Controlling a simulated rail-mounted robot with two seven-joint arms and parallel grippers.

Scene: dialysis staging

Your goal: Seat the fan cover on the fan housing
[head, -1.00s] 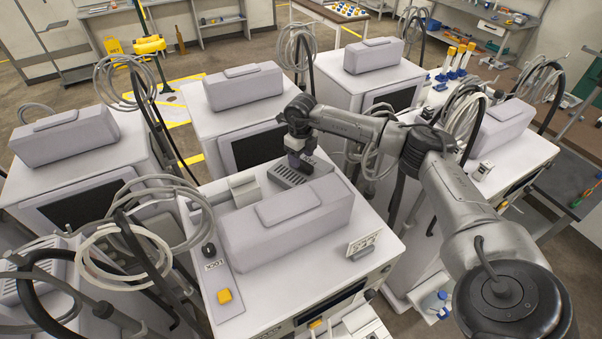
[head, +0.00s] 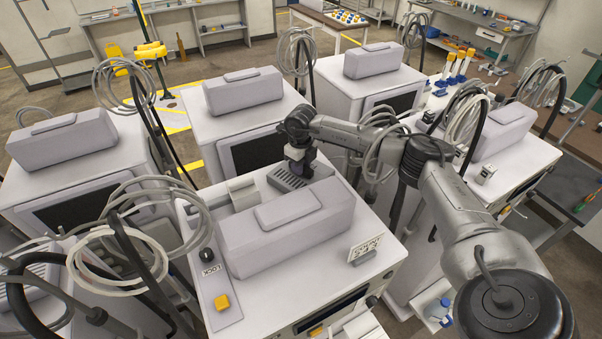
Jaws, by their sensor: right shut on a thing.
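The fan cover (head: 285,181) is a grey slotted piece at the back of the near white machine's top (head: 335,262), partly hidden behind the grey box on that top. My right gripper (head: 299,170) is at the cover's right side and shut on it. The fan housing cannot be made out apart from the cover; whether the cover is on it or just above it cannot be told. My left gripper is not in view.
A long grey box (head: 285,228) fills the middle of the near machine's top. Other machines with coiled hoses crowd around.

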